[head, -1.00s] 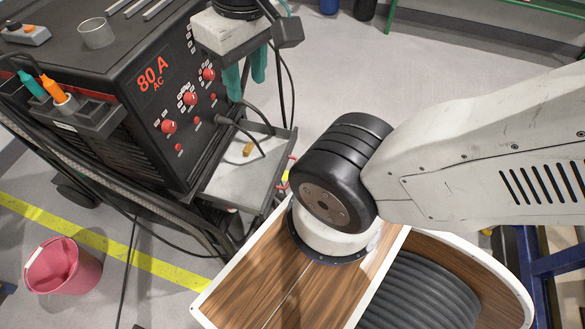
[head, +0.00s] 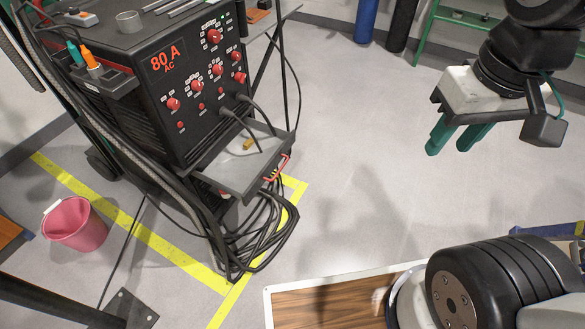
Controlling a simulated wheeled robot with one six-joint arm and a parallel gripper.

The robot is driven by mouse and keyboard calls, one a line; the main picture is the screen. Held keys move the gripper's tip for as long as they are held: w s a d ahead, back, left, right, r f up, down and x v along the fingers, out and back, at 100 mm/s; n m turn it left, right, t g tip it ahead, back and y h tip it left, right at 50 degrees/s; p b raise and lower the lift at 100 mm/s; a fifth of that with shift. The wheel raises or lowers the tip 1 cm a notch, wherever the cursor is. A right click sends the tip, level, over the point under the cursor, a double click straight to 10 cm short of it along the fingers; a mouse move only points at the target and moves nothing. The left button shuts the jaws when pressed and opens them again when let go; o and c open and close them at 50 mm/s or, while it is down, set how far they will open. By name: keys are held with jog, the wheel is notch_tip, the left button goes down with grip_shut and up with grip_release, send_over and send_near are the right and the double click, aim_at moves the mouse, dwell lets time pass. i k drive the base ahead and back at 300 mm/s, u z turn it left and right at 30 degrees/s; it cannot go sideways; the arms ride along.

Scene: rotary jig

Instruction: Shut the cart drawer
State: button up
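The black welding cart (head: 140,105) stands on the left, marked "80 A AC" on its front panel. Its drawer (head: 272,150) sticks out below the panel and is open. A red handle (head: 279,168) is on the drawer's outer face, and a small yellow-brown object (head: 248,144) lies inside. My gripper (head: 449,148) hangs at the upper right, well to the right of the drawer and apart from it. Its two teal fingers point down with a gap between them and nothing held.
Black cables (head: 255,235) hang in loops below the drawer. A pink bucket (head: 74,224) stands on the floor at left, by yellow floor tape (head: 130,227). Blue and dark cylinders (head: 366,20) stand at the back. The floor between drawer and gripper is clear.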

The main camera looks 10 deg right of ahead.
aim_at(240, 173)
jog(key=i, duration=1.45)
jog(key=z, duration=1.5)
jog(key=k, duration=0.9)
jog(key=u, duration=2)
